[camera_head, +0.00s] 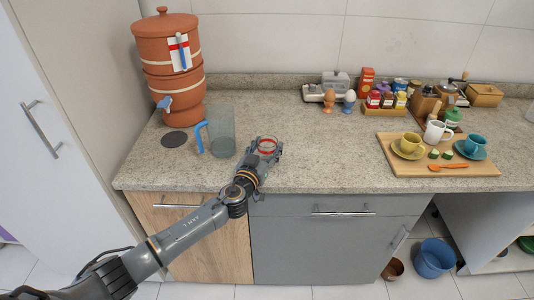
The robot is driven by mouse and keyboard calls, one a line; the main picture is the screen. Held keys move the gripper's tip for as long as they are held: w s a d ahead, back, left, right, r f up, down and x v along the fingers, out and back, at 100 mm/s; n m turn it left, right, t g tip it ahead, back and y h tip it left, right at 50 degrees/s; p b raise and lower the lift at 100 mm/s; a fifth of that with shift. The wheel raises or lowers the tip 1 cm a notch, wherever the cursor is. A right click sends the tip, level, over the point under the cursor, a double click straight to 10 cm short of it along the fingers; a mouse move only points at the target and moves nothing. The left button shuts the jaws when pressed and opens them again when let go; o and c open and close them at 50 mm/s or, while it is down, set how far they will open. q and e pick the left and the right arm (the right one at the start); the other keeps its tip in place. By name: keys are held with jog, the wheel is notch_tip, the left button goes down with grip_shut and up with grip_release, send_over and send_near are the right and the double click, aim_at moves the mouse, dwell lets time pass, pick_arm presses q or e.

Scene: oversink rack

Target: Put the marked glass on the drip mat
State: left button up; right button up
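A small clear glass with a red band (267,146) stands or is held near the middle of the counter. My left gripper (267,152) reaches it from the front, with one finger on each side of it. I cannot tell whether the fingers press on the glass or stand slightly apart from it. The gripper hides the glass's lower part, so its contact with the counter does not show. A dark round mat (174,140), which looks like the drip mat, lies flat and bare on the counter to the left, in front of the terracotta dispenser. My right gripper is not in view.
A clear pitcher with a blue handle (222,132) stands between the mat and my gripper. The terracotta water dispenser (168,60) with a blue tap stands behind the mat. A wooden board (400,170) with cups is at right. The counter behind my gripper is clear.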

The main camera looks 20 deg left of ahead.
pick_arm(q)
jog(key=c, duration=0.6)
jog(key=shift+o, duration=0.2)
jog(key=shift+r, duration=0.15)
